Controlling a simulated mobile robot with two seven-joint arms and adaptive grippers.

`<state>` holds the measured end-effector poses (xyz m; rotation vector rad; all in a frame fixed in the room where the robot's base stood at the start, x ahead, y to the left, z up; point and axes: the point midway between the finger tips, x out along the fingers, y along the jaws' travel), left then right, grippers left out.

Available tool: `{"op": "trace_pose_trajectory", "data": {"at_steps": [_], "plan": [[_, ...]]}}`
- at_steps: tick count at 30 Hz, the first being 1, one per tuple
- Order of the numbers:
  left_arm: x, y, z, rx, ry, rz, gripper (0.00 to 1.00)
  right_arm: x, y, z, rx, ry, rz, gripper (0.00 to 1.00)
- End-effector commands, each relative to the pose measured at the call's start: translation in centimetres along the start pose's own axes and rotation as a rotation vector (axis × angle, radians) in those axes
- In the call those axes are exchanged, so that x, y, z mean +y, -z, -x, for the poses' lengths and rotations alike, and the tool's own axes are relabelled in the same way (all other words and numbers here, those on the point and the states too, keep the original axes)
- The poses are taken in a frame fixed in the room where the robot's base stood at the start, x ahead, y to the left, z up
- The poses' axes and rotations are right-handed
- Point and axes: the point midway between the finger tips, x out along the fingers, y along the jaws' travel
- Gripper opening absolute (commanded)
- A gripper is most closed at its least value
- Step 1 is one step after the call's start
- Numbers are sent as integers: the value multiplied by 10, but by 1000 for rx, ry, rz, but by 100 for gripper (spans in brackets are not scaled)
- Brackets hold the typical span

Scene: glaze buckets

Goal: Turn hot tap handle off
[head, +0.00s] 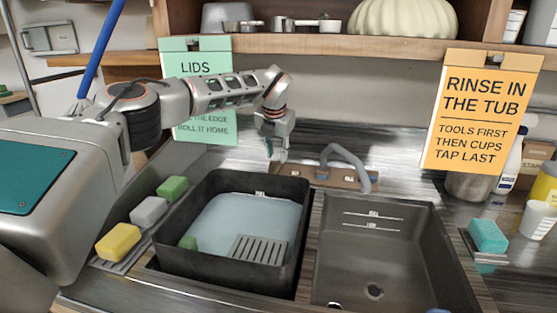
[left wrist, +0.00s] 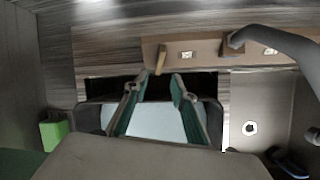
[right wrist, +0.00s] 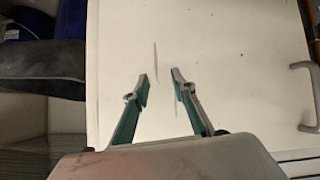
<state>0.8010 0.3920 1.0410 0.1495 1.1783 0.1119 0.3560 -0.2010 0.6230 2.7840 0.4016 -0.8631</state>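The tap's brown back plate (head: 325,178) sits behind the two basins, with a curved grey spout (head: 347,153). In the left wrist view, the plate (left wrist: 205,47) carries a tan lever handle (left wrist: 161,59) at its left and a second, brownish handle (left wrist: 229,43) near the spout (left wrist: 285,42). The small labels beside them are too small to read, so I cannot tell which is hot. My left gripper (head: 276,150) points down at the plate's left end. Its fingers (left wrist: 158,86) are open, with the tan lever just beyond the gap. My right gripper (right wrist: 160,82) is open and empty.
A black tub (head: 170,240) with bluish liquid stands in front of the plate. An empty grey basin (head: 390,250) is to its right. Sponges (head: 149,211) line the left edge. An orange sign (head: 482,110) hangs at right. My right gripper faces a white panel (right wrist: 230,50).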

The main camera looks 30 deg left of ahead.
Motion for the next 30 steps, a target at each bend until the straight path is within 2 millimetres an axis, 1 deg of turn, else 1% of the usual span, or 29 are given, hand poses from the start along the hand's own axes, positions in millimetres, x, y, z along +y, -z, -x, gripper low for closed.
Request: {"op": "trace_pose_trajectory", "data": {"at_steps": [2,5,15,18,22,30], "plan": [[0,0,-2,0,0,0,26,0,0,0,-1,0,0,26],[0,1,-10,2,0,0,26,-1,-3,0,-3,1,0,26],[-1,2,-62,4,0,0,26,-3,-16,-2,-19,3,3,26],[-1,1,-71,2,0,1,26,-2,-15,-3,-15,1,6,26],[0,0,-78,1,0,0,26,0,-12,-5,-9,-3,9,26],[0,0,-78,0,0,0,26,1,-10,-5,-6,-5,10,26]]}}
